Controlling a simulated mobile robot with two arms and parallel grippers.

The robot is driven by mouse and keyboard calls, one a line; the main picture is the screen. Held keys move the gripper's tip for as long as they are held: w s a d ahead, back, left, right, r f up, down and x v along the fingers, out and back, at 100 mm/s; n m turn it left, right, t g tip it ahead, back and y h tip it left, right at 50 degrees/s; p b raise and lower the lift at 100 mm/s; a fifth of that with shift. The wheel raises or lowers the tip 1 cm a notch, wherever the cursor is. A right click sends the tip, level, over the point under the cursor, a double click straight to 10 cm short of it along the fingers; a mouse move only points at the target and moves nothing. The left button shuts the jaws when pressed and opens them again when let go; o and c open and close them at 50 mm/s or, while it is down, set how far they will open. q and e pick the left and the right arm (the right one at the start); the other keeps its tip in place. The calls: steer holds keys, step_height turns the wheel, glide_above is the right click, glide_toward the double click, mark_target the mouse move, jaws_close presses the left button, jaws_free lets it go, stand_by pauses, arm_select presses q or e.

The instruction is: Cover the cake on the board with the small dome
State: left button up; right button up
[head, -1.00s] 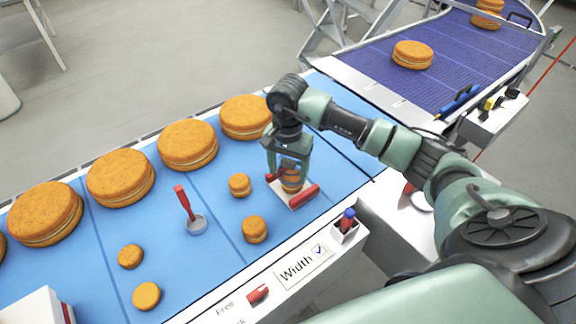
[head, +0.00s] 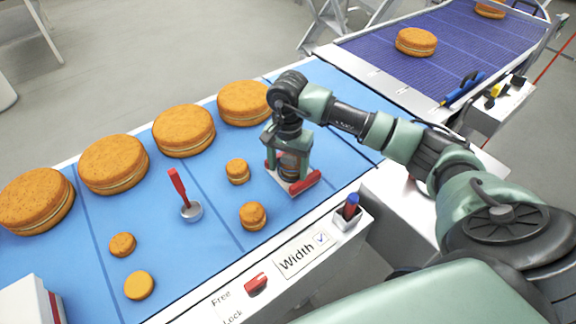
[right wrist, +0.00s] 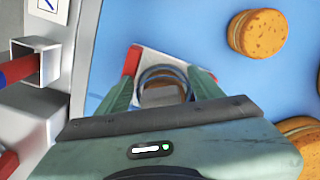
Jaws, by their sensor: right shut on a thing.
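A white board with red ends (head: 304,184) lies on the blue surface. A small brown cake (right wrist: 163,95) is on the board, seen through a clear round dome (right wrist: 163,73) in the right wrist view. My right gripper (head: 289,165) points down over the board and is shut on the dome, which sits around the cake between the fingers. I cannot tell whether the dome's rim touches the board. The fingers partly hide the cake in the head view. My left gripper is not in view.
Small cakes (head: 237,171) (head: 252,216) stand left of the board, and a row of big cakes (head: 183,130) stands behind. A red-handled tool with a grey round foot (head: 191,212) stands further left. A panel marked Width (head: 300,257) runs along the front.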

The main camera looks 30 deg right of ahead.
mark_target(288, 158)
steer(key=shift+b, duration=0.35)
stand_by(0.7)
steer(key=o, duration=1.6)
steer(key=shift+r+p, duration=1.7)
steer(key=shift+r, duration=1.8)
steer(key=shift+s+f, duration=0.1)
